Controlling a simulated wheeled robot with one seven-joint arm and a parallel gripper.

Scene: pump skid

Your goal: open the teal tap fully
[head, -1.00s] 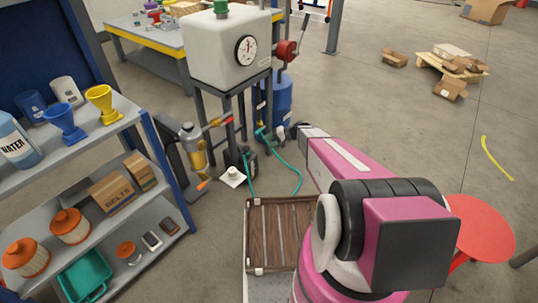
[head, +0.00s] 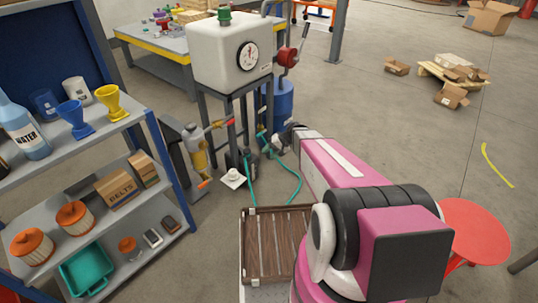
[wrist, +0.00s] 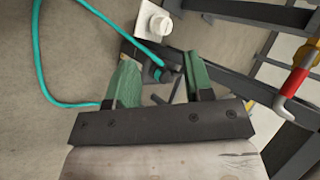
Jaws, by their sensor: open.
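A teal hose (head: 297,178) runs over the floor beside the pump stand and also curves through the left of the wrist view (wrist: 39,60). A small teal piece at the hose end (wrist: 158,72), by a dark block, may be the tap; its handle and setting are not clear. In the head view a teal part (head: 262,137) stands by the frame's legs. My gripper (wrist: 160,76) has its green fingers apart, with the dark block and teal piece showing between and beyond them. Contact cannot be told. In the head view my arm hides most of the gripper.
The white tank (head: 228,52) with a gauge stands on a dark frame. A yellow and red pipe fitting (wrist: 300,72) is at the right of the wrist view. A white flanged piece (head: 233,179) lies on the floor. A slatted wooden pallet (head: 262,264) is nearer, and a loaded shelf (head: 95,130) stands left.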

